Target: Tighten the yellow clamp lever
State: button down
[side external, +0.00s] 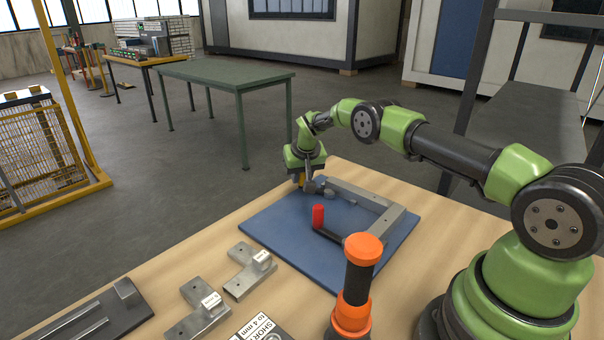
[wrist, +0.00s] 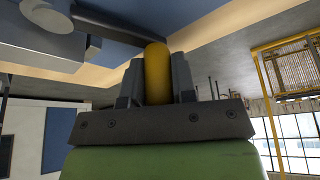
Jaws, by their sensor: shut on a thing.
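The yellow clamp lever (wrist: 157,72) stands between the two dark fingers of my gripper (wrist: 156,84) in the wrist view. The fingers are shut on it, one on each side. In the side external view my gripper (side external: 303,183) is low over the far left corner of the blue mat (side external: 275,222), with only a bit of yellow showing at the fingers. The clamp's base is mostly hidden there. Beside it, a grey metal frame (side external: 402,216) lies on the mat.
A red-handled clamp lever (side external: 318,216) rises at the frame's near side. An orange-and-black upright tool (side external: 362,262) stands in front of the mat. Metal brackets (side external: 245,272) lie at the table's front left. A green table (side external: 225,74) stands apart behind.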

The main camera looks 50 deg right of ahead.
jog(key=a+n, duration=0.1)
jog(key=n, duration=0.1)
jog(key=s+a+n+y, duration=0.1)
jog(key=shift+a+n, duration=0.3)
jog(key=shift+n, duration=0.1)
jog(key=a+n+y, duration=0.1)
jog(key=n, duration=0.1)
jog(key=s+a+n, duration=0.1)
jog(key=shift+s+n+y, duration=0.3)
jog(key=shift+n+y, duration=0.1)
jog(key=s+n, duration=0.1)
jog(key=s+a+n+y, duration=0.1)
jog(key=n, duration=0.1)
jog(key=shift+a, duration=0.2)
jog(key=shift+s+a+n+g+y, duration=0.25)
jog(key=shift+s+n+y, duration=0.2)
jog(key=shift+s+n, duration=0.55)
jog(key=shift+s+a+n+g+y, duration=0.1)
jog(key=shift+s+n+g+y, duration=0.25)
jog(key=shift+n, duration=1.05)
jog(key=shift+s, duration=0.15)
jog(key=c, duration=0.9)
grip_release()
